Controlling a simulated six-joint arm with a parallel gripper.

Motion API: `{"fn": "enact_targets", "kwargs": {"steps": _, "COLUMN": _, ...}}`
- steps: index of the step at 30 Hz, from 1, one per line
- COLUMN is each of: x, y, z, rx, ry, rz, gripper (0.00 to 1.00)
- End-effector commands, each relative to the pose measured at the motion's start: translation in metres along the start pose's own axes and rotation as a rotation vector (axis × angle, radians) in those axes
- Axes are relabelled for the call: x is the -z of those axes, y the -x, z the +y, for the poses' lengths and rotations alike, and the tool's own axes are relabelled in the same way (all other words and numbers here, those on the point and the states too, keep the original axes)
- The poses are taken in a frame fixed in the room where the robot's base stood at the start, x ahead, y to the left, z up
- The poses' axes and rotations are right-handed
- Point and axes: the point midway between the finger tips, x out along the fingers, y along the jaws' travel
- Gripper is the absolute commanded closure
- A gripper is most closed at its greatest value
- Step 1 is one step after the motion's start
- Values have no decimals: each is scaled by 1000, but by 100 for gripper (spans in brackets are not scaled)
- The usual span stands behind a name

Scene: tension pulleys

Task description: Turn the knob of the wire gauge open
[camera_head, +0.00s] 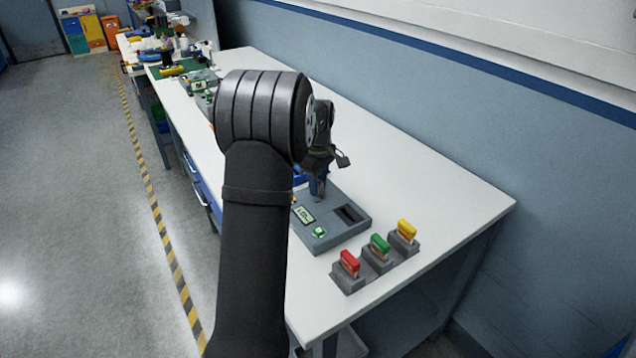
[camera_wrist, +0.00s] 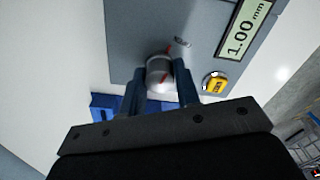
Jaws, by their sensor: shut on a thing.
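The wire gauge (camera_head: 340,234) is a grey box on the white bench, with a green button, a display and a dark slot on top. In the wrist view its display (camera_wrist: 243,30) reads 1.00 mm. Its knob (camera_wrist: 158,66) is a small silver cylinder with a red mark, at the end of the grey body. My gripper (camera_wrist: 160,80) is shut on the knob, with one dark blue finger on each side. In the head view my gripper (camera_head: 318,190) is at the back left of the gauge, and my arm hides part of it.
A yellow button (camera_wrist: 215,83) sits beside the display. A blue object (camera_wrist: 105,103) lies under the fingers. Red (camera_head: 349,263), green (camera_head: 380,245) and yellow (camera_head: 406,229) handled pieces stand in grey holders at front right. The bench (camera_head: 440,190) right of the gauge is clear.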

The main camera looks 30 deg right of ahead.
Motion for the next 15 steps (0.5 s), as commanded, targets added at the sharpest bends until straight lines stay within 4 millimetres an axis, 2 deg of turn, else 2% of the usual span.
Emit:
{"fn": "enact_targets", "kwargs": {"steps": 6, "x": 0, "y": 2, "z": 1, "rx": -4, "ry": 1, "rz": 1, "gripper": 94}}
{"fn": "enact_targets", "kwargs": {"steps": 7, "x": 0, "y": 2, "z": 1, "rx": -4, "ry": 1, "rz": 1, "gripper": 65}}
{"fn": "enact_targets", "kwargs": {"steps": 9, "x": 0, "y": 1, "z": 1, "rx": -3, "ry": 1, "rz": 1, "gripper": 51}}
{"fn": "enact_targets", "kwargs": {"steps": 15, "x": 0, "y": 1, "z": 0, "rx": -2, "ry": 0, "rz": 0, "gripper": 49}}
